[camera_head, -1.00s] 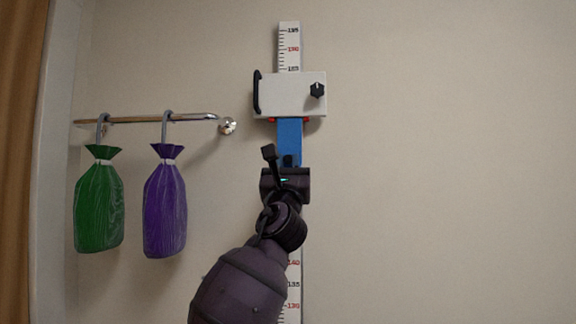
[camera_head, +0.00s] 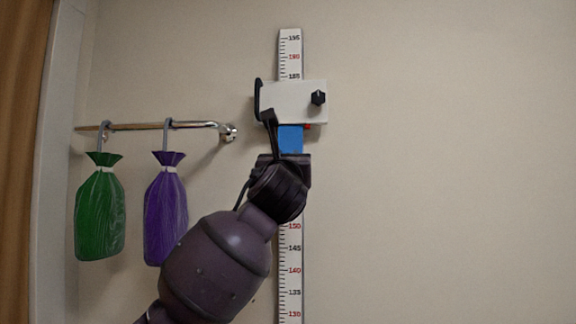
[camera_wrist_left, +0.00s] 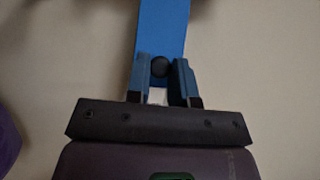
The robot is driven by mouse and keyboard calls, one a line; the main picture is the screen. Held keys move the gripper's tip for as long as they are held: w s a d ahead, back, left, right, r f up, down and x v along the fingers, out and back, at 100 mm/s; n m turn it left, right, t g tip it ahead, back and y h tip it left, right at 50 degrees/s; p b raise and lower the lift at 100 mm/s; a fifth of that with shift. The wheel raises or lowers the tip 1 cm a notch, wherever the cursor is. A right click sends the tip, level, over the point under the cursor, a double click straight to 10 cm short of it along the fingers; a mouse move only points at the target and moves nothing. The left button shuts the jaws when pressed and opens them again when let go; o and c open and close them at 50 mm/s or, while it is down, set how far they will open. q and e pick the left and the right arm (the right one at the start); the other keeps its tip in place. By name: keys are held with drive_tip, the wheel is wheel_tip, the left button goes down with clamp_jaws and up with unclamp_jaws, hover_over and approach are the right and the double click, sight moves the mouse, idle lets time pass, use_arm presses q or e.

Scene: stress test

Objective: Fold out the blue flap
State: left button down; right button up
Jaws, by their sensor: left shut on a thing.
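The blue flap (camera_head: 290,140) sits just below the white slider box (camera_head: 290,102) on the measuring strip; its lower part is hidden behind my left gripper (camera_head: 283,158). In the left wrist view the flap (camera_wrist_left: 163,28) runs up from between the fingers, with a dark round knob (camera_wrist_left: 160,67) near its lower end. There my left gripper (camera_wrist_left: 161,76) has its two fingers on either side of the knob, shut on it. I cannot clearly tell how far the flap is tilted from the wall. My right gripper is not in view.
The measuring strip (camera_head: 290,275) runs down the wall behind my arm. The slider box has a black handle (camera_head: 259,99) and a black dial (camera_head: 318,98). A rail (camera_head: 190,125) at left carries a green bag (camera_head: 100,215) and a purple bag (camera_head: 166,210). The wall at right is clear.

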use_arm(q)
drive_tip(key=shift+s+r+g, duration=0.85)
drive_tip(key=shift+r+g, duration=0.1)
drive_tip(key=shift+g, duration=0.35)
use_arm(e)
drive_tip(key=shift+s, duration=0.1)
use_arm(q)
drive_tip(key=c, duration=1)
unclamp_jaws()
drive_tip(key=shift+s, duration=0.1)
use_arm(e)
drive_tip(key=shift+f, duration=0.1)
use_arm(q)
drive_tip(key=s+f+b, duration=0.1)
drive_tip(key=s+b, duration=0.2)
drive_tip(key=s, duration=0.7)
drive_tip(key=shift+s+f, duration=0.25)
drive_tip(key=shift+f, duration=0.1)
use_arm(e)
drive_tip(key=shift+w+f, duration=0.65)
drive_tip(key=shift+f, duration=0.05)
